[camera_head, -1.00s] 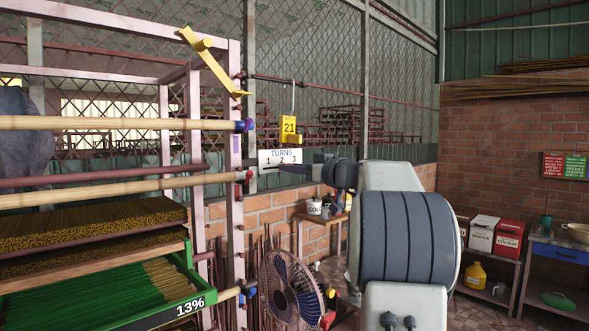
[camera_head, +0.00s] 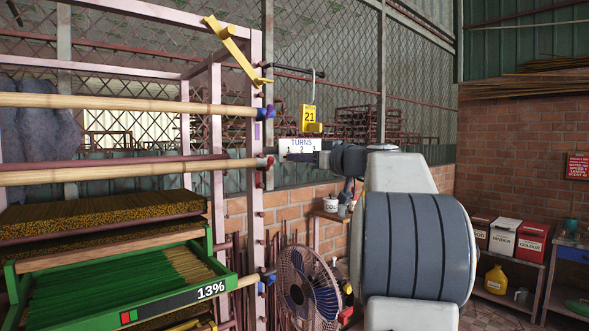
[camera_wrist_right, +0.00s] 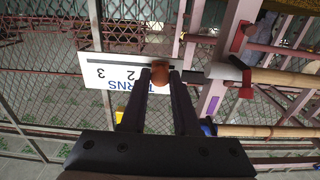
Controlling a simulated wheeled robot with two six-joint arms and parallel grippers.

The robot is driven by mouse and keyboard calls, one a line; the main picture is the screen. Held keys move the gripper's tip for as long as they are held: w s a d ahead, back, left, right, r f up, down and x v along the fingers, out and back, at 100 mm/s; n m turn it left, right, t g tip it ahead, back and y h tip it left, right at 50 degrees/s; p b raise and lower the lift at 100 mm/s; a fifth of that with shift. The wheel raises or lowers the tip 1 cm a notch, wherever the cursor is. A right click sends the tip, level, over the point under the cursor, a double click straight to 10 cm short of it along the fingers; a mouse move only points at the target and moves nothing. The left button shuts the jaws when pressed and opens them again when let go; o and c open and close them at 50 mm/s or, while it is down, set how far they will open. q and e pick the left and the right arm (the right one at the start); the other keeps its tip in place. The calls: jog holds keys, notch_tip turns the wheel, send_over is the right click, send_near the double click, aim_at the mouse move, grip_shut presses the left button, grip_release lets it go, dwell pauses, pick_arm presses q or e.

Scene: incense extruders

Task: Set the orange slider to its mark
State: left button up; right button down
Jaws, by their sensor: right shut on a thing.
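The orange slider (camera_wrist_right: 160,75) shows in the wrist view as a small brown-orange knob at the lower edge of the white TURNS plate (camera_wrist_right: 112,72). My right gripper (camera_wrist_right: 161,73) is shut on it, one finger on each side. It sits close to where the plate's 1 would be; the fingers and knob cover that part, while 2 and 3 show. In the head view the TURNS plate (camera_head: 285,144) hangs by the rack post, and my right gripper (camera_head: 292,157) reaches its lower edge from the right. The slider is hidden there. My left gripper is not in view.
A yellow tag reading 21 (camera_head: 308,115) hangs just above the plate. The pink rack post (camera_head: 257,215) stands left of it, with bamboo poles (camera_head: 110,103) and a green tray (camera_head: 32,285) marked 13%. A fan (camera_head: 303,283) stands below my arm.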

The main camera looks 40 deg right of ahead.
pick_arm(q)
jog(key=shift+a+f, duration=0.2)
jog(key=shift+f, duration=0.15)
pick_arm(e)
jog(key=shift+a, duration=0.35)
jog(key=c, duration=0.7)
grip_release()
jog(key=shift+a, duration=0.15)
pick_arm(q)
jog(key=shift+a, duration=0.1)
pick_arm(e)
jog(key=shift+s, duration=0.1)
